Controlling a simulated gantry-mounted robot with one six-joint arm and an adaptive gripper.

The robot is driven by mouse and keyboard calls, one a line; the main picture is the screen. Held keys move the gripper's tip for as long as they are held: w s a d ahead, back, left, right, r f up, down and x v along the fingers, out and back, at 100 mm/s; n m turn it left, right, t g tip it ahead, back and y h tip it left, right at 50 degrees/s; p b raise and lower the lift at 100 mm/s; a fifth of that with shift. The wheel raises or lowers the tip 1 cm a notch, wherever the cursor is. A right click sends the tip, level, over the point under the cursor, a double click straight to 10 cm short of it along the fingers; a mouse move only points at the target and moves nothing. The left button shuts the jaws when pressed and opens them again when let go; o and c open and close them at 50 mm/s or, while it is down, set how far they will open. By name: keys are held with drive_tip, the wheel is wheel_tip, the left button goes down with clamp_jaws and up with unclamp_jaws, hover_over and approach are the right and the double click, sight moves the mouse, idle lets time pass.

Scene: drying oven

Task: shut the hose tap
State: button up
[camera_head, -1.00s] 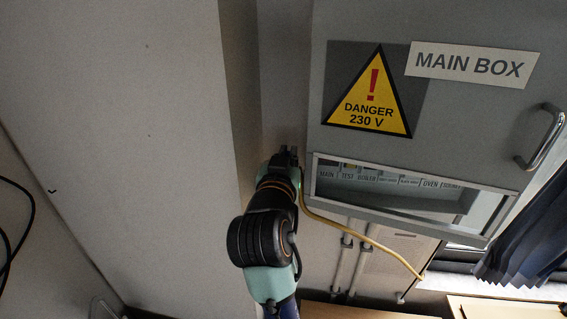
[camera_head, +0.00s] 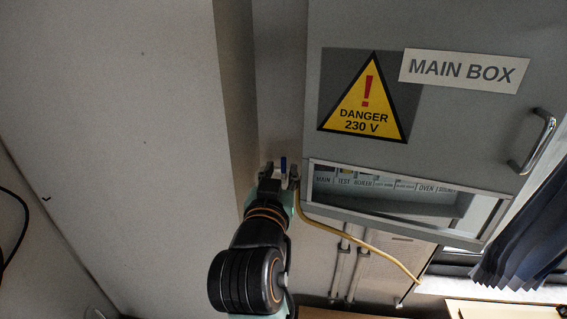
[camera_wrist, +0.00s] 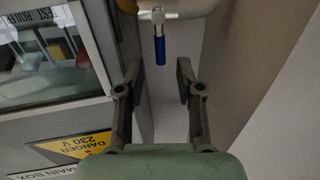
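The hose tap shows in the wrist view as a metal body (camera_wrist: 158,15) with a blue lever handle (camera_wrist: 159,46). The lever points toward my gripper. In the head view the blue lever (camera_head: 283,165) is a small upright mark beside the grey box's lower left corner. My gripper (camera_wrist: 158,68) is open and empty. In the wrist view its two fingers stand on either side of the lever's end, apart from it; the depth between them is hard to judge. In the head view my gripper (camera_head: 280,180) is just below the tap.
The grey main box (camera_head: 340,30) with a danger sign (camera_head: 367,100) and switch window (camera_head: 390,190) is close on the right. A pale wall panel (camera_head: 140,150) is on the left. A yellow hose (camera_head: 350,235) runs down to the right.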

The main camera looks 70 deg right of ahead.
drive_tip(key=v, duration=0.7)
drive_tip(key=shift+a, duration=0.1)
drive_tip(key=w+a+f+n+t+y+p, duration=0.2)
drive_tip(key=w+a+f+n+t+y, duration=0.25)
drive_tip(key=a, duration=0.45)
drive_tip(key=w+a+f+n+t+y+p, duration=0.25)
drive_tip(key=w+a+f+n+y, duration=0.2)
drive_tip(key=a, duration=0.35)
drive_tip(key=s+a+f+n+y, duration=0.1)
drive_tip(key=a+f+n+y, duration=0.2)
drive_tip(key=a, duration=0.6)
drive_tip(key=s+a+f+n+t+y+p, duration=0.1)
drive_tip(key=a+f+n+y, duration=0.2)
drive_tip(key=a, duration=0.6)
drive_tip(key=shift+a+f+y, duration=0.3)
drive_tip(key=shift+f+y, duration=0.05)
drive_tip(key=shift+y, duration=0.85)
